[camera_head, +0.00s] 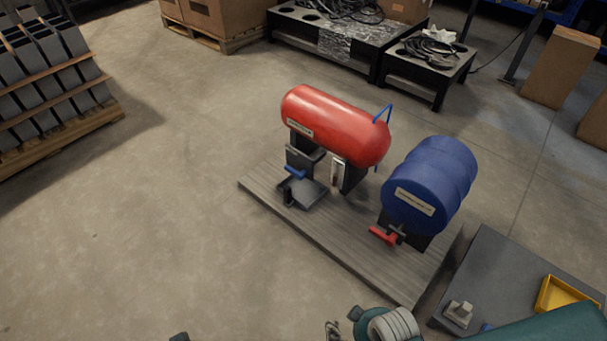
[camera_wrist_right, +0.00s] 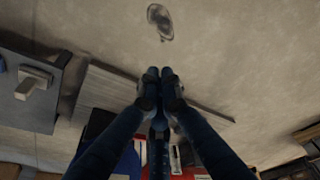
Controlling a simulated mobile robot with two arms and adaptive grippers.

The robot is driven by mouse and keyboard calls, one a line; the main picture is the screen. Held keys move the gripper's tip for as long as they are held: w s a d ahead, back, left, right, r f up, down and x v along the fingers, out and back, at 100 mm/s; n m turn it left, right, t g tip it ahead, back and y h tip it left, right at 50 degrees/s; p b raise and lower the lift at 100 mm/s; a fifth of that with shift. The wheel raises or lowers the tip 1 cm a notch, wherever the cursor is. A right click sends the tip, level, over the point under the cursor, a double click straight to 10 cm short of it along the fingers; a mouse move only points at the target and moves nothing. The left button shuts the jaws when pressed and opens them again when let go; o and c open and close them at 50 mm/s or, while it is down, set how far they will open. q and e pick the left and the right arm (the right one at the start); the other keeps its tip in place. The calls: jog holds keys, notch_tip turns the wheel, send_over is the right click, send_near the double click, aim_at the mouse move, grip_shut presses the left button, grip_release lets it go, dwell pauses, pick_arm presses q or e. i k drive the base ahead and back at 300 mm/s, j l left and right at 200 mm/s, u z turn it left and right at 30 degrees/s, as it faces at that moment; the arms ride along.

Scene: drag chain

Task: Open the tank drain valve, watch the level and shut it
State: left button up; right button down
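A red tank (camera_head: 335,123) lies on stands on a grey plank platform (camera_head: 345,250). A blue lever valve (camera_head: 295,173) sits at its front left above a dark tray (camera_head: 307,192). A pale upright gauge strip (camera_head: 338,172) is below the tank's front; its level is too small to read. My right gripper (camera_head: 333,328) is at the bottom of the head view, in front of the platform and apart from the valve. In the right wrist view its fingertips (camera_wrist_right: 159,74) are together with nothing between them. A dark tip (camera_head: 179,337) at the bottom edge seems to be my left gripper, mostly cut off.
A blue drum (camera_head: 432,185) with a red valve handle (camera_head: 383,236) stands on the platform's right. A dark table (camera_head: 492,265) with a yellow tray (camera_head: 562,294) and a small grey block (camera_head: 459,312) is at right. Floor left of the platform is clear.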

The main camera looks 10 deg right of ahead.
aim_at(300, 176)
jog(key=i+j, duration=0.7)
jog(key=i+j+z, duration=0.1)
jog(key=i+j, duration=0.6)
jog(key=j, duration=0.15)
